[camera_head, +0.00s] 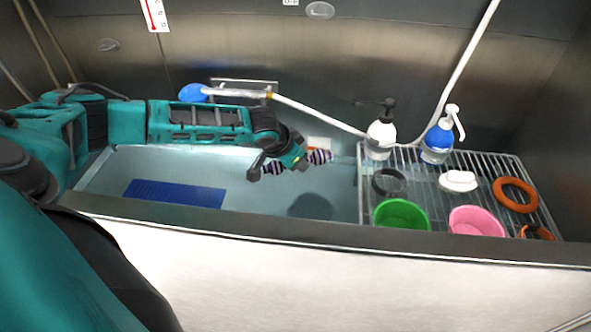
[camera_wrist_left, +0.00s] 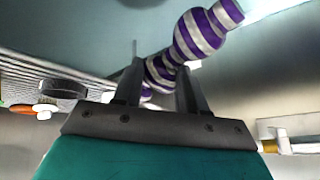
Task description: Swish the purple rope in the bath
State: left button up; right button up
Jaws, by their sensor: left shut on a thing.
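The purple rope (camera_head: 319,157) has purple and white stripes. My left gripper (camera_head: 275,167) is shut on it, over the bath (camera_head: 336,189). In the head view the rope sticks out on both sides of the fingers. In the left wrist view the rope (camera_wrist_left: 203,33) lies between the two fingers (camera_wrist_left: 158,84) and runs up to the right, with part of it hidden by the fingers. I cannot tell whether the rope touches the bath's water. A dark round shadow or patch shows on the bath to the right below the gripper. My right gripper is not in view.
A wire rack (camera_head: 419,170) at the right holds two pump bottles, a green bowl (camera_head: 402,214), a pink bowl (camera_head: 477,221), an orange ring (camera_head: 514,195) and a soap-like white piece. A blue mat (camera_head: 174,193) lies in the bath at left. The bath's front rim (camera_head: 300,238) is near me.

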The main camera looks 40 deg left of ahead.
pick_arm(q)
notch_tip(320, 180, up, 7)
jog(key=shift+r, duration=0.2)
dwell(0.6)
